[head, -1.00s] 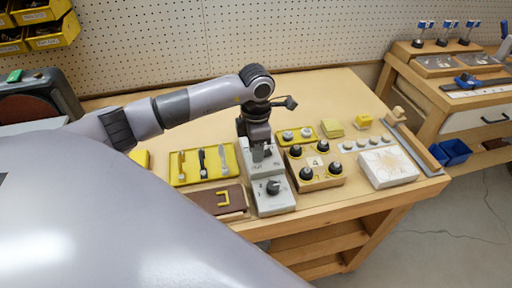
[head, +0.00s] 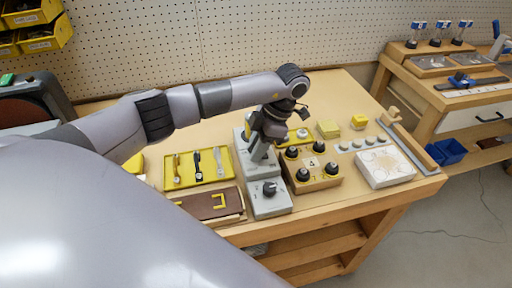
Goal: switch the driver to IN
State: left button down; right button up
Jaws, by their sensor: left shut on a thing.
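A grey two-part unit (head: 269,207) with a black knob (head: 269,188) on its front part stands near the bench's front edge. It appears to be the driver, but no IN marking is readable. My left gripper (head: 257,158) comes down tilted onto the unit's rear part, behind the knob. Its jaws are shut on a small part there; the fingers and wrist hide that part, so I cannot tell its shape or position. My right gripper is not in view.
A yellow tray (head: 186,183) of tools and a brown board (head: 208,205) lie left. A wooden block with black knobs (head: 316,184) stands close on the right, with a white patterned block (head: 386,166) farther right. The back middle of the bench is clear.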

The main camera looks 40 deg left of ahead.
aim_at(267, 154)
pick_arm(q)
jog(key=c, duration=1)
grip_release()
jog(key=shift+o, duration=0.2)
jog(key=shift+v, duration=3.65)
